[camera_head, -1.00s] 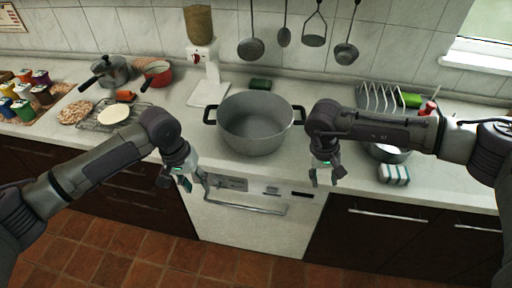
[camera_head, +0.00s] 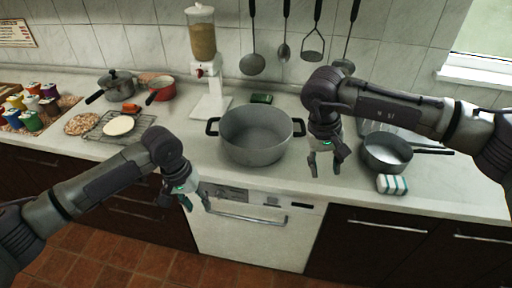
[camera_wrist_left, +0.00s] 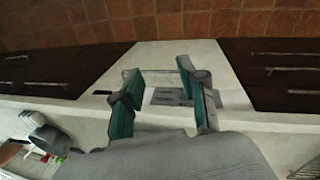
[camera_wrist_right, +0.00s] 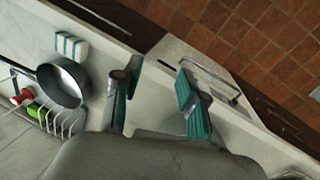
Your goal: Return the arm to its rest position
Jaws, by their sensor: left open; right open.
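My left gripper (camera_head: 185,201) is open and empty in front of the dishwasher's upper front, below the counter edge. In the left wrist view its two fingers (camera_wrist_left: 160,100) stand apart with nothing between them. My right gripper (camera_head: 326,168) is open and empty, just right of the large grey pot near the counter's front edge. In the right wrist view its fingers (camera_wrist_right: 155,100) are spread, with the dishwasher front and floor beyond. The large grey pot (camera_head: 256,152) stands upright on the counter between the two arms.
A small saucepan (camera_head: 388,158) and a striped sponge (camera_head: 392,184) are right of my right gripper. My right arm partly hides the dish rack (camera_wrist_right: 66,124). Ladles hang above.

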